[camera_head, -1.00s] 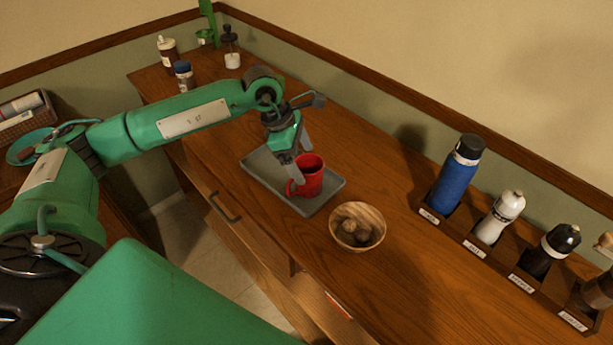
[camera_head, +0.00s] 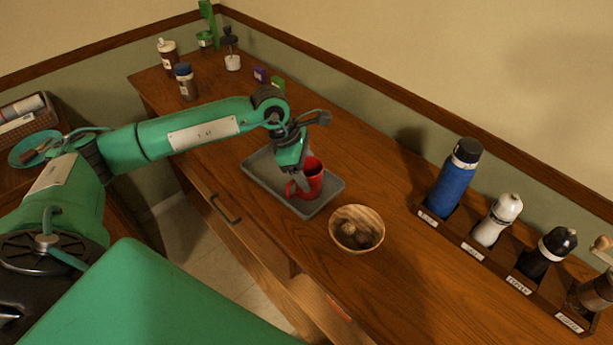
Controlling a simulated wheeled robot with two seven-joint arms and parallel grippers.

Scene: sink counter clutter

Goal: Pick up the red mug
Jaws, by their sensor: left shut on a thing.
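The red mug (camera_head: 314,182) stands upright in the grey tray (camera_head: 327,199) on the wooden counter. Its handle side faces left. My left gripper (camera_head: 304,184) reaches down from above and is shut on the mug at its left side. The fingers hide part of the mug's rim and wall. I cannot tell whether the mug's base touches the tray. My right gripper is not in view.
A wooden bowl (camera_head: 345,213) with several dark round things stands close in front of the tray. A rack (camera_head: 481,252) with several bottles lines the right side. Bottles (camera_head: 186,82) stand at the back left. The counter between bowl and rack is clear.

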